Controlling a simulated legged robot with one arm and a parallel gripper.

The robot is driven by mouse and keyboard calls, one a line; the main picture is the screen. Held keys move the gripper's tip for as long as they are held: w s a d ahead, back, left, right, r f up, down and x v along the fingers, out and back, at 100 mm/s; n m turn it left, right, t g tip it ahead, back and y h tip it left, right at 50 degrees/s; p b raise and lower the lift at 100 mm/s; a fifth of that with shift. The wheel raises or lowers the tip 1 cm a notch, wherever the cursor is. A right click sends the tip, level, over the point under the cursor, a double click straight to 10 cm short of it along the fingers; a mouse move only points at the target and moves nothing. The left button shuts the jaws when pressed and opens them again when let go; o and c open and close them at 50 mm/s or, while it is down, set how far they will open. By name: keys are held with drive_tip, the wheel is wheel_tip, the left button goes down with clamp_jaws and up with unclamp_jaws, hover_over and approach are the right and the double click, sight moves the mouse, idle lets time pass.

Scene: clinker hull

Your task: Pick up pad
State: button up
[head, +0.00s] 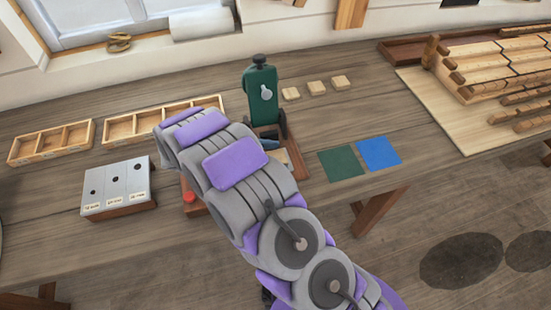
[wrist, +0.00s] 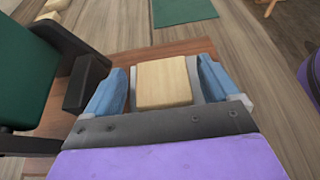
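A light wooden pad (wrist: 164,84) with a square face lies between the two blue fingers of my gripper (wrist: 163,78) in the wrist view. Narrow gaps show on both sides of it, so the fingers look open around it. A grey surface shows beside and under the pad. In the head view, a pale piece (head: 282,157) shows beside my arm on the brown base of the green device. My gripper there is mostly hidden by my arm; a blue finger shows. Three more pale wooden pads (head: 316,88) lie in a row on the bench.
The green device (head: 262,96) stands close to my gripper, with its dark bracket left of the fingers in the wrist view. A green square (head: 341,163) and a blue square (head: 379,153) lie to the right. Wooden trays (head: 52,143) and a grey holed block (head: 116,186) are left.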

drive_tip(key=shift+d, duration=0.1)
drive_tip(key=c, duration=0.9)
drive_tip(key=shift+c, duration=0.2)
